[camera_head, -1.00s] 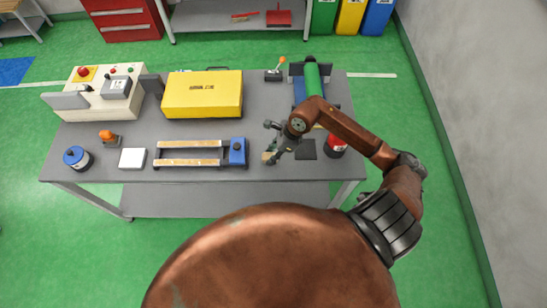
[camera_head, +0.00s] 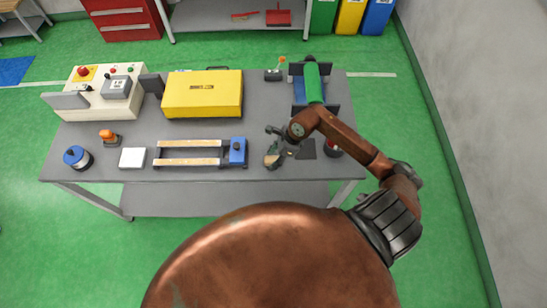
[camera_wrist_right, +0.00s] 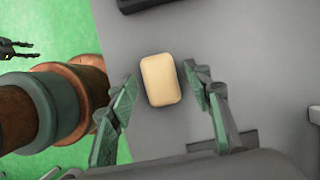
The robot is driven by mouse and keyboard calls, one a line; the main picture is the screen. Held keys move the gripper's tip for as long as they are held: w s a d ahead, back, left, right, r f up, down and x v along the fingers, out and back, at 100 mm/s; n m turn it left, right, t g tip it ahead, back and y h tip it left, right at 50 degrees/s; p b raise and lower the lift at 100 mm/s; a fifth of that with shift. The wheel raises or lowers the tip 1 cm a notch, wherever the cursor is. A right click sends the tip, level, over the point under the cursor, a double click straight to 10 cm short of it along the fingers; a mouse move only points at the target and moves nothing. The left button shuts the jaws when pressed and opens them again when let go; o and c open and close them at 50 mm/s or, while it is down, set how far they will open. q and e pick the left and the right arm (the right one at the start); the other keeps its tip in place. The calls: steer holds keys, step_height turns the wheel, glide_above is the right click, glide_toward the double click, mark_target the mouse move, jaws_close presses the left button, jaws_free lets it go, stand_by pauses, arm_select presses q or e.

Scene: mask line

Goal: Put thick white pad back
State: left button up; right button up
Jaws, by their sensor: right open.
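A cream-white block with rounded corners (camera_wrist_right: 161,80) lies on the grey table in the right wrist view. It looks like the thick pad. My right gripper (camera_wrist_right: 160,88) is open, with one finger on each side of the block and visible gaps. In the head view my right gripper (camera_head: 272,152) is low over the table, right of the blue-ended rail fixture, and hides the block. A flat white square (camera_head: 132,158) lies at the table's front left. A dark gripper, likely my left one (camera_wrist_right: 18,49), shows small at the wrist view's left edge; its opening is unclear.
A dark square patch (camera_head: 306,149) lies just right of my right gripper. A yellow case (camera_head: 202,94) and green roller (camera_head: 313,82) stand behind.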

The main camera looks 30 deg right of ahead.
steer(key=shift+r, duration=0.1)
steer(key=v, duration=1.2)
